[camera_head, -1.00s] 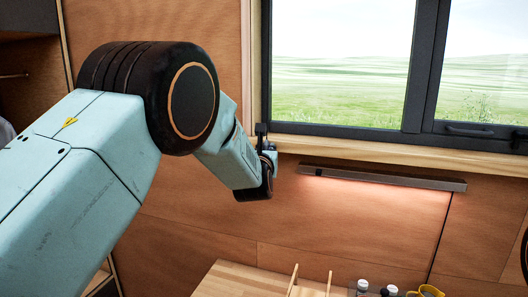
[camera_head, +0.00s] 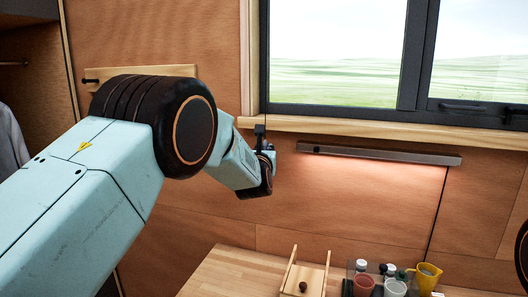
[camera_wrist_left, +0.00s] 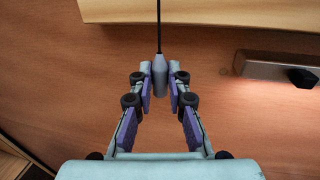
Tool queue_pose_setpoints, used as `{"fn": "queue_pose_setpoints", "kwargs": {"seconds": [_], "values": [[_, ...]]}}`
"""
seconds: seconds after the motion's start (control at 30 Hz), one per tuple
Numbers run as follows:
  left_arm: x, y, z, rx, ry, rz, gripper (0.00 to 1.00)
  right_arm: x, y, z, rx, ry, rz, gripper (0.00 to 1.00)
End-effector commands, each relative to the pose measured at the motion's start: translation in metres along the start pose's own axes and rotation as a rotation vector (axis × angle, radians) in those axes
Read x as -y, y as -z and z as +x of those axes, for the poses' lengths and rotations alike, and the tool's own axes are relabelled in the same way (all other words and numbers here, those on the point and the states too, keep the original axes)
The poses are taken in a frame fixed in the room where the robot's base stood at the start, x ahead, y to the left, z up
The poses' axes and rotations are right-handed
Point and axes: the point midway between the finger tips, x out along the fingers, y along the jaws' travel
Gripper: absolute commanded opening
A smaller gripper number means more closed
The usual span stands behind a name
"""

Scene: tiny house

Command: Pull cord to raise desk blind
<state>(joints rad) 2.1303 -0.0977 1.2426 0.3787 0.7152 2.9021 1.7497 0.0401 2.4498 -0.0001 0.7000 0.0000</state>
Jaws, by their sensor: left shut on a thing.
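The cord (camera_wrist_left: 159,25) is a thin dark line that hangs past the window sill and ends in a grey tapered pull (camera_wrist_left: 160,74). My left gripper (camera_wrist_left: 160,82) is shut on this pull, with one finger on each side of it. In the head view my left gripper (camera_head: 262,145) is just below the left end of the sill, partly hidden by its own wrist. The blind itself is not visible; the window (camera_head: 335,55) shows open grassland through clear glass. My right gripper is not in view.
A wooden sill (camera_head: 390,137) runs above a dark light bar (camera_head: 380,155) on the wall. Below is a wooden desk (camera_head: 225,275) with a small wooden box (camera_head: 304,278), cups, bottles and a yellow mug (camera_head: 427,277). A peg rail (camera_head: 150,72) is on the wall left of the window.

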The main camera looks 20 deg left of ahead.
Motion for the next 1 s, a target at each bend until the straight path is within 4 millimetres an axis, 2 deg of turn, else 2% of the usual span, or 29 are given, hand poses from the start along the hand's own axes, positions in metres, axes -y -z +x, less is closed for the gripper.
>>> {"fn": "queue_pose_setpoints", "kwargs": {"seconds": [0.03, 0.2, 0.23, 0.5, 0.83, 1.0], "values": [[0.000, 0.007, -0.001, -0.014, 0.001, 0.002, 0.00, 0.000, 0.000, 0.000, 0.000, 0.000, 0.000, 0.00], [0.000, 0.008, -0.003, -0.018, 0.001, 0.002, 0.00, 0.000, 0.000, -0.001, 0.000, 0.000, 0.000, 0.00], [0.000, 0.009, -0.003, -0.018, 0.001, 0.002, 0.17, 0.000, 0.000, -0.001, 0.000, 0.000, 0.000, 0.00], [-0.001, 0.005, -0.004, -0.011, 0.000, 0.002, 0.39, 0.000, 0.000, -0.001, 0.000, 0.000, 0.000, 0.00], [-0.001, -0.001, -0.004, -0.006, 0.000, 0.001, 0.39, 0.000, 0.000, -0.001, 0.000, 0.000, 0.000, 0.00], [-0.001, -0.025, -0.004, -0.003, 0.000, 0.000, 0.39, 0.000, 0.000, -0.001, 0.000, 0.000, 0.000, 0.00]]}}
